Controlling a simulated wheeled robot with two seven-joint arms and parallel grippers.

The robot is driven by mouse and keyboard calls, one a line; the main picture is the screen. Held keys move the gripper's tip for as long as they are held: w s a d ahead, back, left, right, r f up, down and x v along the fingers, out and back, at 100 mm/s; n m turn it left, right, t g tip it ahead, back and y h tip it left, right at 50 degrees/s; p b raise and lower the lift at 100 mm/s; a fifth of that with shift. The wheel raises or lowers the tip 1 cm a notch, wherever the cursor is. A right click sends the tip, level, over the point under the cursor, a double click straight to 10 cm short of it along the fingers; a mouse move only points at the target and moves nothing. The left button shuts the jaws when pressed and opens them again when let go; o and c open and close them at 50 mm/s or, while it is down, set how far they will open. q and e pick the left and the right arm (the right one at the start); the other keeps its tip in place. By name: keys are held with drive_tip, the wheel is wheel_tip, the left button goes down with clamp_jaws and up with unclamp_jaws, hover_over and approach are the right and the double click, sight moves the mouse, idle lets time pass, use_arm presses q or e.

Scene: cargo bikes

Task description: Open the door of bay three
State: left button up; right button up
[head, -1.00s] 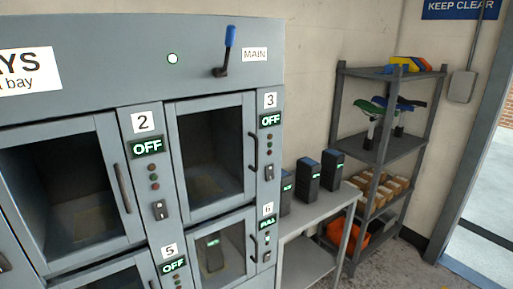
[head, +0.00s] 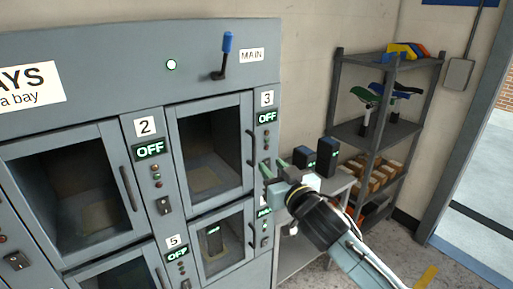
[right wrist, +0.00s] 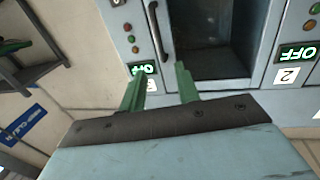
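The door of bay three (head: 240,115) is shut, with a dark window and a black vertical handle (head: 251,149) on its right edge. The bay's panel beside it carries a 3 label (head: 267,98) and a green OFF display (head: 267,117). My right gripper (head: 273,167) is open and empty, with its green fingers in front of the panel's lower part, right of the handle. In the right wrist view, the fingers (right wrist: 159,85) stand apart, and the handle (right wrist: 159,32) shows beyond them, touching neither. My left gripper is not in view.
A MAIN lever with a blue grip (head: 227,43) stands above bay three. Bay two (head: 122,160) is to the left, and a shut bay with a battery inside (head: 214,240) is below. A table (head: 292,257) with batteries (head: 327,157) and a shelf rack (head: 350,131) stand at right.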

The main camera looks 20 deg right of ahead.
sight(255, 147)
drive_tip(key=w, duration=0.3)
drive_tip(key=w+p, duration=0.1)
drive_tip(key=w, duration=0.6)
drive_tip(key=shift+w+a, duration=0.25)
drive_tip(key=shift+a, duration=0.05)
clamp_jaws()
